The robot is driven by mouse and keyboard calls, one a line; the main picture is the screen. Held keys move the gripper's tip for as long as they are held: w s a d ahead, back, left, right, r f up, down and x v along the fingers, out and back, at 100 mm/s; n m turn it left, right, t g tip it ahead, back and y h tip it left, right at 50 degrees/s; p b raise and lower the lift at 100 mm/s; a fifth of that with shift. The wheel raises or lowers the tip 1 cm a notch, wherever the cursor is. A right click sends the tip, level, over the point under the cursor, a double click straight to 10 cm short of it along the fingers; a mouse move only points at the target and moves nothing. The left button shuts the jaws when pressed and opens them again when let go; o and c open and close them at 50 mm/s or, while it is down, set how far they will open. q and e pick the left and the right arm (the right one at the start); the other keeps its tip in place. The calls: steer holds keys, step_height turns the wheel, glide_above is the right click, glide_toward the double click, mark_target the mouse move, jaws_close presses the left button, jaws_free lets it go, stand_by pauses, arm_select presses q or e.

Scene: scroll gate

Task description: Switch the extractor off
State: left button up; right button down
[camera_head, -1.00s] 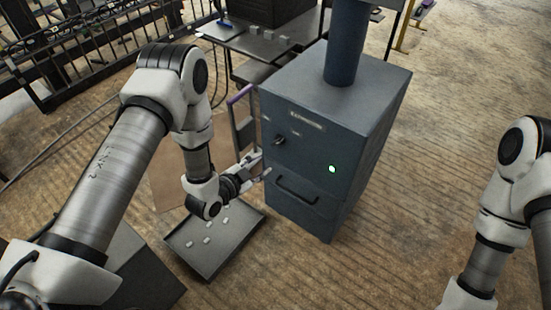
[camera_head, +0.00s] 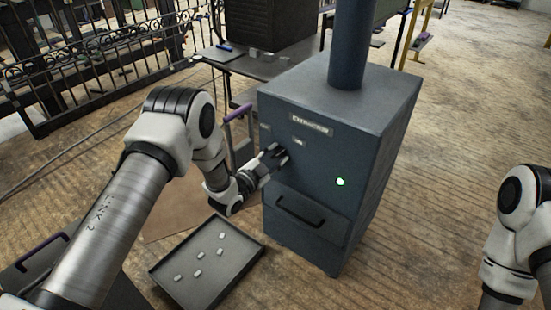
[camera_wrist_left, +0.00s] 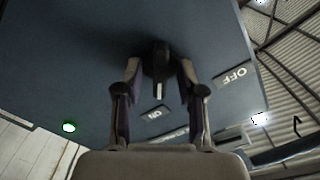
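The extractor (camera_head: 330,120) is a blue-grey cabinet with a pipe on top, a nameplate and a lit green lamp (camera_head: 340,182). My left gripper (camera_head: 277,157) is at the upper left of its front face and hides the switch in the head view. In the left wrist view, the dark rotary switch (camera_wrist_left: 160,62) sits between the two open fingers, which look apart from its handle. Its white mark points towards the ON label (camera_wrist_left: 155,112); the OFF label (camera_wrist_left: 235,75) is to the right. The green lamp (camera_wrist_left: 69,127) also shows there. My right gripper is out of view.
A handle (camera_head: 300,208) juts from the cabinet's lower front. A dark tray (camera_head: 232,278) with several small pale pieces lies on the floor below my left arm. A table (camera_head: 262,68) stands behind, and a metal railing (camera_head: 90,60) is at the back left.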

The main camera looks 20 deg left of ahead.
arm_select(q)
jaws_close()
steer(key=shift+n, duration=0.4)
steer(key=n, duration=0.2)
steer(key=shift+n+p, duration=0.3)
steer(key=shift+p, duration=0.1)
steer(key=n, duration=0.4)
steer(key=shift+a+r+p, duration=0.1)
steer(key=shift+p, duration=0.3)
steer(key=n, duration=0.5)
steer(key=shift+a+n+p, duration=0.1)
steer(key=shift+n+p, duration=0.3)
steer(key=shift+n, duration=1.3)
